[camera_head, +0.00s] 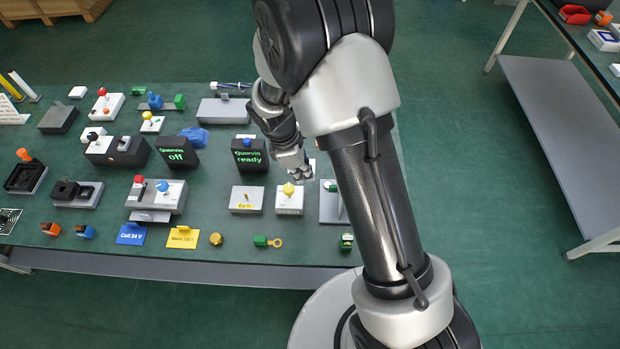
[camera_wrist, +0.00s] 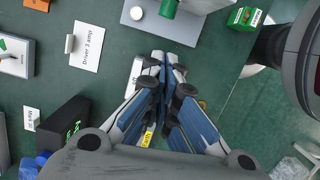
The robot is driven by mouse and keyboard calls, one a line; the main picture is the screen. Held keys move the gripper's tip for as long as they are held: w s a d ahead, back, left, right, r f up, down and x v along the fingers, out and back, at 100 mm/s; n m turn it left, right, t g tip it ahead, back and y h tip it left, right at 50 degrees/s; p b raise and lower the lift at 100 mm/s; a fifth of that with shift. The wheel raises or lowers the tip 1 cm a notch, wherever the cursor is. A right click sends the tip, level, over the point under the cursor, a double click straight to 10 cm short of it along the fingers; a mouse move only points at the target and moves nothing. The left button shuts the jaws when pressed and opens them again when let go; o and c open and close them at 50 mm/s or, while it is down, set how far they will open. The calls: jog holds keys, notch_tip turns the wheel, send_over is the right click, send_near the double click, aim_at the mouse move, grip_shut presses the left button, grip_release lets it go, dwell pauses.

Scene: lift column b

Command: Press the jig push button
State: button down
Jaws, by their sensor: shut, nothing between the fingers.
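No label names the jig push button, so I cannot tell for certain which it is. A grey plate (camera_wrist: 190,29), also in the head view (camera_head: 331,211), carries a small white round button (camera_wrist: 137,13) and a green part (camera_wrist: 168,8). A white box with a yellow button (camera_head: 289,189) stands left of that plate in the head view. My gripper (camera_head: 303,174) is over the table's right part, near these. In the wrist view my gripper (camera_wrist: 166,60) is shut and empty, its tips just short of the plate's edge. The fingers hide what lies below them.
A black box reading "Quorvin ready" (camera_head: 249,155) stands left of my gripper. A green block (camera_wrist: 243,18) lies beside the plate near the table edge. A label reading "Driver 3 amp" (camera_wrist: 86,47) lies on the table. Several control boxes crowd the left.

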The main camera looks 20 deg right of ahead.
jog(key=shift+a+p+v, duration=0.2)
jog(key=shift+p+v, duration=0.15)
jog(key=shift+v, duration=1.45)
jog(key=shift+w, duration=0.15)
jog(key=s+d+r+m+t, duration=0.1)
jog(key=s+r+m, duration=0.15)
jog(key=r, duration=0.35)
jog(key=s+d+r+m+t+y, duration=0.1)
jog(key=s+r+m, duration=0.15)
jog(key=r, duration=0.35)
jog(key=s+d+r+m, duration=0.1)
jog(key=s+r+m, duration=0.15)
jog(key=r, duration=0.35)
jog(key=s+r+m+t+y, duration=0.1)
jog(key=s+r+m, duration=0.2)
jog(key=s, duration=0.4)
jog(key=s+r+m+t, duration=0.2)
jog(key=s+r+m, duration=0.2)
jog(key=s, duration=0.3)
jog(key=shift+s+m+y, duration=0.2)
jog(key=shift+m+y, duration=0.15)
jog(key=shift+y, duration=0.05)
